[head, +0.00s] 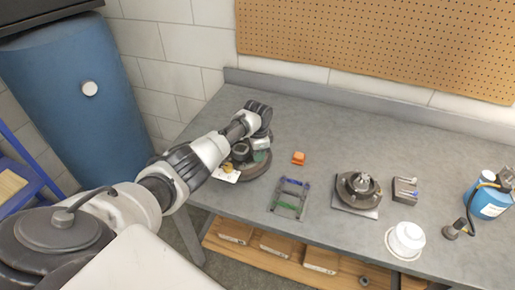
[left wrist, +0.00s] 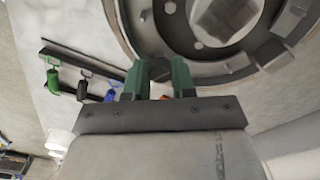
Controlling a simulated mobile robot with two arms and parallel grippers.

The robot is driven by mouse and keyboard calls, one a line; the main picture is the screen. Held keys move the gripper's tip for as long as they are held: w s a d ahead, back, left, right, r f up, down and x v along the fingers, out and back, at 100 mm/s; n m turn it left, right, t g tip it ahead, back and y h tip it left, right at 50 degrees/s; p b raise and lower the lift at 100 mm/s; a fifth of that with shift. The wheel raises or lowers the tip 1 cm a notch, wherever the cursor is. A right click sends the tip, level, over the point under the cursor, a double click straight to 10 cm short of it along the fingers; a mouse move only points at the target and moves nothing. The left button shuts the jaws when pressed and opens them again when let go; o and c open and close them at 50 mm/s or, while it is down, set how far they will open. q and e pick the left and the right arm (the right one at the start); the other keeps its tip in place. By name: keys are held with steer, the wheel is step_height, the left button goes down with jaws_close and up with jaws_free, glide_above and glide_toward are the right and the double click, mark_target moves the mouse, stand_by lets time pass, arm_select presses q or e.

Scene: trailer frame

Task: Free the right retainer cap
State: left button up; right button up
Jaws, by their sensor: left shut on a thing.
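My left gripper (head: 258,148) is over a round brake assembly (head: 254,170) on the left part of the workbench, and my arm hides part of it. In the left wrist view its green fingers (left wrist: 159,78) are shut on a small dark round piece, seemingly a retainer cap (left wrist: 160,68). The cap is at the rim of the brake assembly (left wrist: 125,22). I cannot tell whether it touches the assembly or which side's cap it is. My right gripper is not in view.
A frame with coloured springs (head: 290,198) lies right of the assembly, near an orange block (head: 298,158). A hub on a plate (head: 358,190), a small metal block (head: 404,190), a white container (head: 405,240) and a blue bottle (head: 487,200) stand farther right. The back of the bench is clear.

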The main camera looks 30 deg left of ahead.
arm_select(q)
steer(key=n+p, duration=0.2)
steer(key=n, duration=0.3)
stand_by(0.5)
steer(key=o, duration=0.9)
steer(key=shift+o, duration=0.2)
steer(key=shift+r, duration=0.1)
steer(key=shift+r, duration=0.35)
step_height(320, 180, up, 10)
